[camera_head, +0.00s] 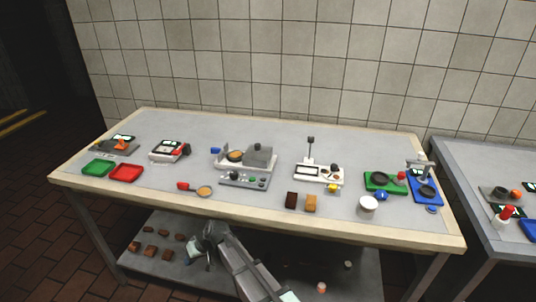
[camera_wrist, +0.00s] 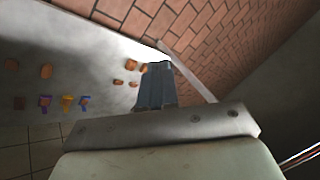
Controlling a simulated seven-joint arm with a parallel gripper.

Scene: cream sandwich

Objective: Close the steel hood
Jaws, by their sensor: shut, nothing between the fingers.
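The steel hood (camera_head: 260,155) is a grey box with a small knob on top. It sits at the right part of a white cooking unit (camera_head: 222,164) in the middle of the table. A round orange-brown item (camera_head: 235,156) lies uncovered on the unit, left of the hood. My gripper (camera_head: 197,256) is in front of the table's front edge, below and well apart from the hood. In the wrist view my gripper (camera_wrist: 156,84) shows its fingers together with nothing between them. The hood does not show in the wrist view.
A control panel (camera_head: 245,180) stands before the unit, and a small pan (camera_head: 204,191) lies front left. Brown blocks (camera_head: 291,200) are front right. A lower shelf (camera_head: 170,225) holds several brown pieces. The table's front edge (camera_head: 250,228) lies between gripper and hood.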

